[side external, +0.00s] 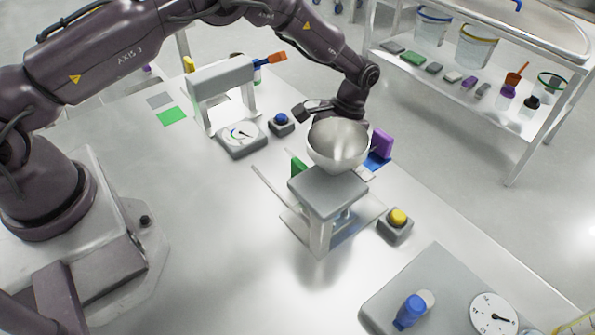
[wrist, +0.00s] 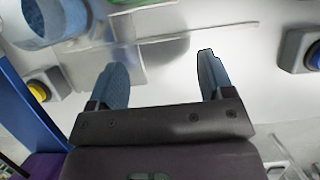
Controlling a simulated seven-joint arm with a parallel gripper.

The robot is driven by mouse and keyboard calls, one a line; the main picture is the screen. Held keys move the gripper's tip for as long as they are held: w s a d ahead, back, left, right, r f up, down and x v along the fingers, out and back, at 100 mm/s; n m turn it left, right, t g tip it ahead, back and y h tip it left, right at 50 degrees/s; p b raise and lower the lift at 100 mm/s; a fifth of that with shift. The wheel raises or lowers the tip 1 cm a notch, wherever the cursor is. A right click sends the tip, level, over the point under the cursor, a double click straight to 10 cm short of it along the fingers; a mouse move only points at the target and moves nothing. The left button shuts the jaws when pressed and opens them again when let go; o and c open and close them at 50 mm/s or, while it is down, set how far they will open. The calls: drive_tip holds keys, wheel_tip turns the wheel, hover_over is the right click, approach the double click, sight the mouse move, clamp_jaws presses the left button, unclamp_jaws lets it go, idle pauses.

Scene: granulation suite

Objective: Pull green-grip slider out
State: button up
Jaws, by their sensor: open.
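The green grip (side external: 299,166) shows in the side view as a small upright green piece at the left edge of a grey stand (side external: 328,190). The stand's top and the bowl hide part of what lies behind it. My gripper (wrist: 162,80) is open in the wrist view, with two blue-grey fingers apart and nothing between them. In the side view my wrist is behind the metal bowl, which hides the fingertips.
A metal bowl (side external: 338,145) sits on the stand. A yellow button (side external: 398,217) is to its right, and a blue button (side external: 281,119) and a gauge (side external: 241,135) are to its left. A purple block (side external: 382,143) stands close behind. The table's front middle is clear.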

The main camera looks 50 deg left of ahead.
sight(302, 162)
drive_tip(key=s, duration=0.7)
drive_tip(key=shift+s, duration=0.3)
drive_tip(key=shift+s+f, duration=0.15)
drive_tip(key=shift+f, duration=0.4)
